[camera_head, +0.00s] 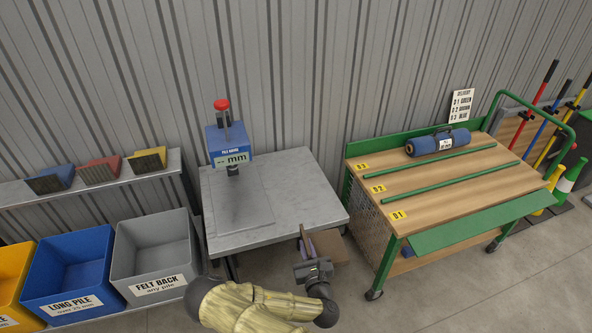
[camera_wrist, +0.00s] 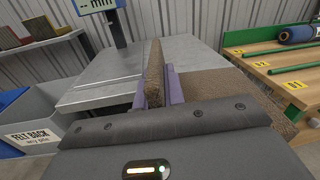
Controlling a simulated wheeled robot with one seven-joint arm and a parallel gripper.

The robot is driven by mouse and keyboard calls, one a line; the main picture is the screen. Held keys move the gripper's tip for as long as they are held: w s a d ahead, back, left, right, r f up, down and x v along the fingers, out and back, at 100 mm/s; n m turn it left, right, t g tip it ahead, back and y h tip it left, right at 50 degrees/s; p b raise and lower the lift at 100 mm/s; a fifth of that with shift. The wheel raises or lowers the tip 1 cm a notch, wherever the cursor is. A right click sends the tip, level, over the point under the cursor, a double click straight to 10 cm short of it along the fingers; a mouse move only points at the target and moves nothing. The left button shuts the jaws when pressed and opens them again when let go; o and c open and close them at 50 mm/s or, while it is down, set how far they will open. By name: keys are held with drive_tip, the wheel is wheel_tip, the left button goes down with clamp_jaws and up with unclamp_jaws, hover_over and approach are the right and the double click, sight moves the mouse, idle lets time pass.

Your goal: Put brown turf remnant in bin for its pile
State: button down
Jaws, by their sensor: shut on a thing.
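My gripper (camera_wrist: 157,92) is shut on the brown turf remnant (camera_wrist: 154,66), a thin piece standing upright between its purple fingers. In the head view my gripper (camera_head: 307,245) is at the front right of the grey metal table, and the remnant there is small and hard to make out. The grey bin (camera_head: 156,247) reads "FELT BACK any pile". The blue bin (camera_head: 68,267) reads "LONG PILE". A yellow bin (camera_head: 10,285) is cut off at the left edge, its label not readable. The blue pile gauge (camera_head: 229,140) shows dashes and "mm".
The gauge table (camera_head: 305,178) has a bare top. A brown, rough-looking surface (camera_wrist: 217,88) lies right of my fingers. The green-framed cart (camera_head: 440,190) carries a blue roll (camera_head: 437,143). A shelf (camera_head: 20,193) above the bins holds several coloured wedge pieces.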

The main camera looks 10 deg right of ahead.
sight(308, 248)
drive_tip(key=r+p, duration=0.1)
drive_tip(key=s+r+p, duration=0.1)
drive_tip(key=r+p, duration=0.3)
drive_tip(key=shift+s, duration=0.3)
drive_tip(key=shift+s+r+p, duration=0.3)
drive_tip(key=shift+r+p, duration=0.1)
drive_tip(key=shift+p, duration=0.35)
drive_tip(key=shift+f, duration=0.1)
drive_tip(key=shift+w, duration=0.15)
